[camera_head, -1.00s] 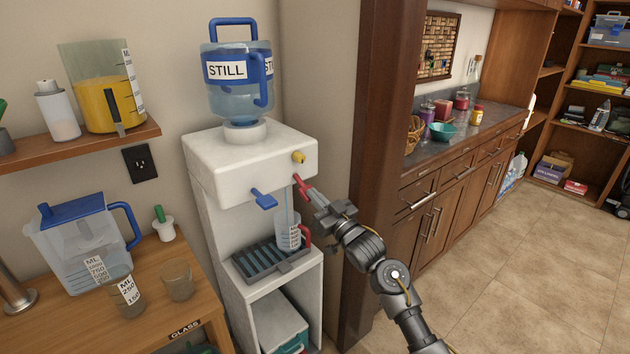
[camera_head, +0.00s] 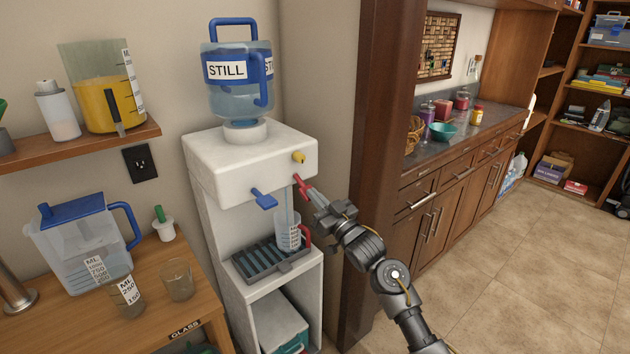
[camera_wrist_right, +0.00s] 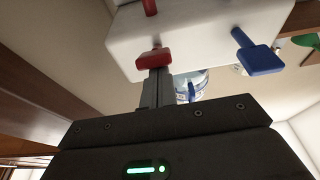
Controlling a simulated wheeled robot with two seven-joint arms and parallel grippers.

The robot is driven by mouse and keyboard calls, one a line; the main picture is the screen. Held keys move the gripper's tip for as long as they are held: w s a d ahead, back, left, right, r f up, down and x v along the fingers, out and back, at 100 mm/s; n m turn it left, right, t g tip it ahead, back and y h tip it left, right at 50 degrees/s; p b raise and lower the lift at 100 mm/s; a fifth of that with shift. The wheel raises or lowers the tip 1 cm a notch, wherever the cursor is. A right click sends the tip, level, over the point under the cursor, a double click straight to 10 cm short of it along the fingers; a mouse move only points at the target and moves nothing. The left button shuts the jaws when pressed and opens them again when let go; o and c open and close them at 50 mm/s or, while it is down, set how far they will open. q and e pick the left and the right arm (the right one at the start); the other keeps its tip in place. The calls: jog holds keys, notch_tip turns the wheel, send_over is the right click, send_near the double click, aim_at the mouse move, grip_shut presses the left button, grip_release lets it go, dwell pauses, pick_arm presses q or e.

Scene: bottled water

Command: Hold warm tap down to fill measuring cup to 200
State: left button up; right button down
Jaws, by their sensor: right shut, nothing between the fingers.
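A white water dispenser (camera_head: 220,165) carries a bottle labelled STILL (camera_head: 240,85). The red tap (camera_head: 302,186) and the blue tap (camera_head: 264,199) are on its front. My right gripper (camera_head: 312,196) is shut with nothing between its fingers, its tips at the red tap. In the right wrist view the fingertips meet the underside or front of the red tap paddle (camera_wrist_right: 154,59). A clear measuring cup (camera_head: 289,235) with a red handle stands on the drip tray (camera_head: 262,262) below. A thin stream shows above the cup. The exact water level cannot be read. My left gripper is not in view.
A wooden table (camera_head: 90,325) at left holds a blue-lidded pitcher (camera_head: 85,250) and small cups. A shelf (camera_head: 80,145) above holds a yellow-filled jug. A dark wooden post (camera_head: 380,140) stands close beside my right arm. The floor at right is clear.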

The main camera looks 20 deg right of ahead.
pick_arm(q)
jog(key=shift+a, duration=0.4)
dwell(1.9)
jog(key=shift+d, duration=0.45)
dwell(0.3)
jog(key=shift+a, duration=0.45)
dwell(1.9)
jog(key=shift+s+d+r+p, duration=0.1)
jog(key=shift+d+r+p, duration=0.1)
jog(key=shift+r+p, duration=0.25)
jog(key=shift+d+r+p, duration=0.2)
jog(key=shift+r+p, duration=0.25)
pick_arm(e)
jog(key=s+d+r, duration=0.1)
jog(key=s+d, duration=0.2)
jog(key=s, duration=0.8)
jog(key=shift+r, duration=0.2)
jog(key=shift+d, duration=0.1)
